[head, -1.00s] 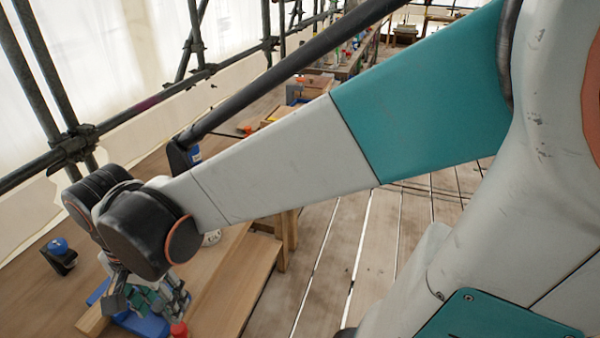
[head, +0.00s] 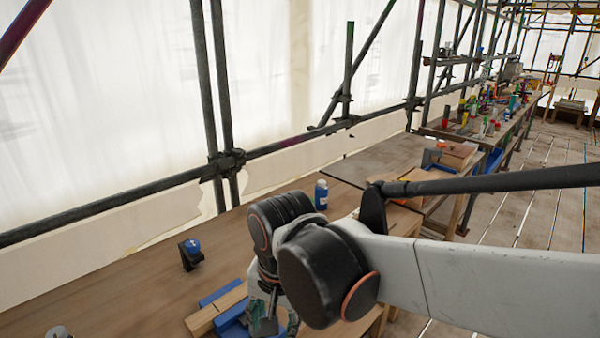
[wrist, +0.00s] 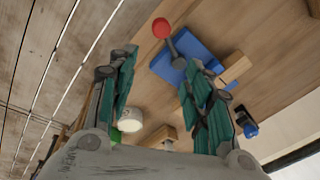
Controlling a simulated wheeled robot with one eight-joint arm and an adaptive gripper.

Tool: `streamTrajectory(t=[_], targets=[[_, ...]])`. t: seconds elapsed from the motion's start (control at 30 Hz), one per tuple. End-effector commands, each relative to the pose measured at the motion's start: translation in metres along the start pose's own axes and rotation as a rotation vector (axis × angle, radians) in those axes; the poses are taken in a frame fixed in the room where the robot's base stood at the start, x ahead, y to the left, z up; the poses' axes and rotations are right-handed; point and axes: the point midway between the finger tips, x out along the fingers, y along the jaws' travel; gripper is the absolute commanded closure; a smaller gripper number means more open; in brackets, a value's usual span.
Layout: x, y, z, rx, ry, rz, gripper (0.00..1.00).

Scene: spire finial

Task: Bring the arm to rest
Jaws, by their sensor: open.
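My gripper (head: 270,314) hangs low over the wooden bench in the head view, partly hidden behind my dark wrist joint and cut by the bottom edge. In the wrist view my gripper (wrist: 158,70) has its two teal-padded fingers wide apart with nothing held between them. Past the fingers lies a blue block (wrist: 185,58) with a wooden strip. A red ball on a grey stem (wrist: 161,28) shows at this block, seemingly resting on it. In the head view the blue block (head: 236,328) and wooden strip (head: 212,312) lie left of my gripper.
The bench (head: 110,290) holds a blue bottle (head: 321,194) and a small black stand with a blue top (head: 191,254). Scaffold poles (head: 130,195) run behind the bench. A cluttered bench (head: 480,130) stands farther back.

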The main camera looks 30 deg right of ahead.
Motion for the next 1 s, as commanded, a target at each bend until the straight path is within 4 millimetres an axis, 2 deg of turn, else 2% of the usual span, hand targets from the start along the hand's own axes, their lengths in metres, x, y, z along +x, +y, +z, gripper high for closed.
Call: streamTrajectory(t=[0.03,0.3,0.5,1.0], targets=[[-0.005,0.008,-0.002,-0.075,0.035,-0.035,0.54],[-0.026,0.032,-0.018,-0.519,0.278,-0.151,0.54],[-0.035,0.041,-0.025,-0.716,0.408,-0.156,0.54],[-0.037,0.043,-0.026,-0.759,0.438,-0.153,0.54]])
